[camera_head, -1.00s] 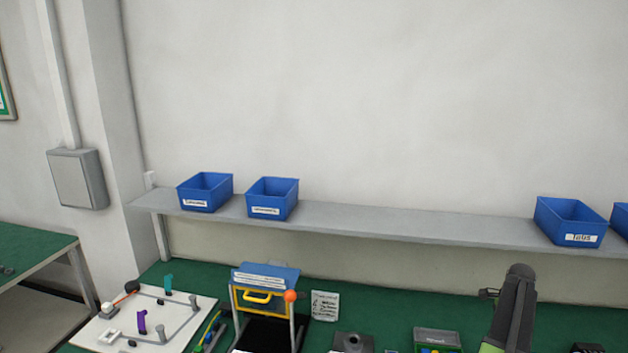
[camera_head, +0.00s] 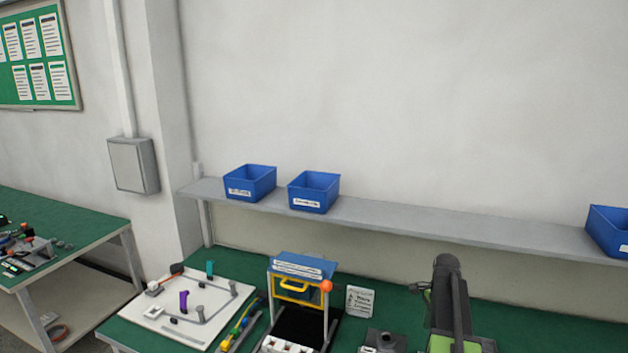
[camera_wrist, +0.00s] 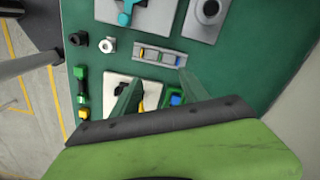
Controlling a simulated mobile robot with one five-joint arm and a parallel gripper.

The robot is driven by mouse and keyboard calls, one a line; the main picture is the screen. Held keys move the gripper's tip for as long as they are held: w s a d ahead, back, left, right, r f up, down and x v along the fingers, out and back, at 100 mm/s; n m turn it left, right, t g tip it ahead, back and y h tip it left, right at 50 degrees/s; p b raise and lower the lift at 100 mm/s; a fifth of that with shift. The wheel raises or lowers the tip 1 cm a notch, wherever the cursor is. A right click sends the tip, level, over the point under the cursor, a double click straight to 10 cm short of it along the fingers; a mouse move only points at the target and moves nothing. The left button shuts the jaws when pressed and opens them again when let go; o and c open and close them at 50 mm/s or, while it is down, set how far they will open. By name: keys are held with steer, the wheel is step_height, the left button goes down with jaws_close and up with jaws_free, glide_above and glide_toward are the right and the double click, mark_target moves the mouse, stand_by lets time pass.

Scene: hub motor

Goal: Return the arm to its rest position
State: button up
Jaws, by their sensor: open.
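My arm (camera_head: 455,305) rises at the lower right of the head view, dark at its tip with green below. It stands in front of the green bench. My gripper (camera_wrist: 160,78) shows in the wrist view with its two fingers apart and nothing between them. It is over the green bench top (camera_wrist: 232,75), above or near a small grey holder (camera_wrist: 158,55) with coloured parts. My fingers partly hide a white plate (camera_wrist: 120,82). How high the fingers are above the bench, I cannot tell.
A white board with pegs (camera_head: 185,310) and a blue-topped stand (camera_head: 302,265) with an orange ball are on the bench. A shelf (camera_head: 430,225) with blue bins (camera_head: 314,192) runs behind. A second bench (camera_head: 75,240) stands left. The wrist view shows grey floor (camera_wrist: 28,110) left.

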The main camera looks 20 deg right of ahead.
steer(key=w+a+f+n+b, duration=0.1)
steer(key=w+a+n, duration=0.15)
steer(key=a, duration=0.95)
steer(key=w+a+f+n, duration=0.15)
steer(key=a+n, duration=0.25)
steer(key=a, duration=0.7)
steer(key=s+a+n, duration=0.3)
steer(key=a+n, duration=0.3)
steer(key=a, duration=0.2)
steer(key=s+a+n+b, duration=0.1)
steer(key=s+a+n, duration=0.3)
steer(key=a+n, duration=0.3)
steer(key=shift+s+a, duration=0.2)
steer(key=shift+a, duration=1)
steer(key=shift+n, duration=0.25)
